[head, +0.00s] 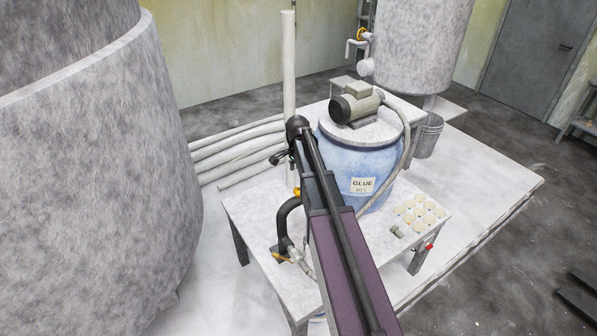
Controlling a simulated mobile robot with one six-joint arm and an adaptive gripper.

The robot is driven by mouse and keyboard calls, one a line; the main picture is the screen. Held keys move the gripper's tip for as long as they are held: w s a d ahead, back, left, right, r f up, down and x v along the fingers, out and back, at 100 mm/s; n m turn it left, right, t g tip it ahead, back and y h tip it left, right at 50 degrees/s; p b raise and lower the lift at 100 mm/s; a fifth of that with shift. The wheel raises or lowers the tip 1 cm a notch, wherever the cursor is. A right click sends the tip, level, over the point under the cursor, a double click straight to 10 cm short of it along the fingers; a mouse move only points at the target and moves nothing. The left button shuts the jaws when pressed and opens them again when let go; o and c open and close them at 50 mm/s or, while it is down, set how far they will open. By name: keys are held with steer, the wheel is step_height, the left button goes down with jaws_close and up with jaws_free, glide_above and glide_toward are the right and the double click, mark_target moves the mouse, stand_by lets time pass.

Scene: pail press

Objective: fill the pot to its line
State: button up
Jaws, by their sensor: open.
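A blue drum (340,155) with a "GLUE 60 L" label (362,185) stands on a pale table (250,205). A grey motor unit (358,103) sits on its lid, and a grey hose (405,150) runs down its right side. A black curved pipe (284,220) with a grey fitting and orange parts is at the table's left. A small grey-green piece (397,231) lies at the right front; I cannot tell whether it is the pot. My gripper (279,157) is open beside the drum's left side, small and partly hidden by my arm, which crosses the table.
Several cream discs (420,210) lie on the table's right side, above a red knob (429,246) at the edge. A metal bucket (428,135) is behind the drum. A large grey tank (90,180) fills the left. White pipes (238,150) lie behind the table.

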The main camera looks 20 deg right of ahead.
mark_target(299, 189)
steer(key=shift+w+d, duration=0.25)
steer(key=shift+d, duration=0.05)
steer(key=shift+f, duration=0.1)
step_height(299, 189, down, 9)
steer(key=b, duration=0.9)
steer(key=shift+c, duration=1.2)
steer(key=c, duration=0.4)
